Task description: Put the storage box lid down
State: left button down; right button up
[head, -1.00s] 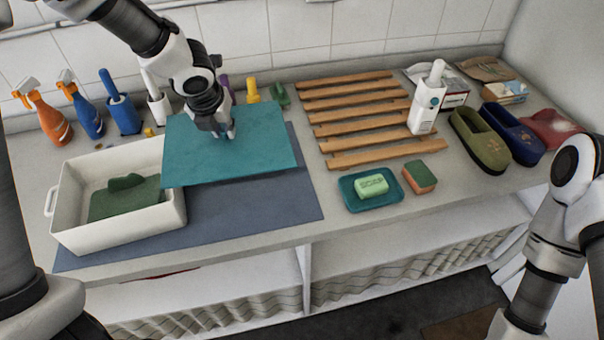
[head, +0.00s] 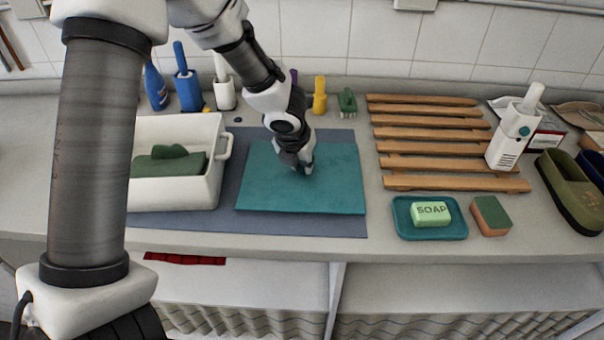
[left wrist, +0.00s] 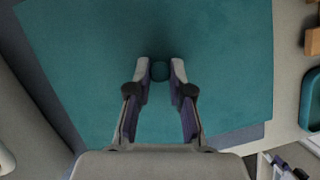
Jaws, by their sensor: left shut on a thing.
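The storage box lid is a flat teal panel (head: 330,190) on or just above the blue-grey mat (head: 270,226), to the right of the white storage box (head: 215,180). My left gripper (head: 303,168) is over the middle of the lid, shut on its small round knob. In the left wrist view the knob (left wrist: 159,70) sits between the fingertips of the gripper (left wrist: 159,68), and the lid (left wrist: 225,70) fills most of the picture. The box is open, with a dark green thing (head: 170,162) in it. My right gripper is not in view.
A teal soap dish (head: 400,222) with soap (head: 430,214) and a sponge (head: 491,216) are right of the lid. A wooden slatted rack (head: 430,147) lies behind them. Bottles and brushes, including a blue one (head: 186,82), stand along the wall.

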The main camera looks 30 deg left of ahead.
pick_arm(q)
jog(key=shift+a+f, duration=0.15)
jog(key=shift+f, duration=0.15)
jog(key=c, duration=1.1)
grip_release()
jog(key=shift+o, duration=0.2)
jog(key=shift+s+r+p, duration=0.1)
jog(key=shift+r+p, duration=0.25)
jog(key=shift+r, duration=0.1)
jog(key=p+v, duration=0.4)
jog(key=v, duration=0.7)
jog(key=shift+r+p, duration=0.2)
jog(key=shift+p, duration=0.2)
jog(key=shift+s, duration=0.15)
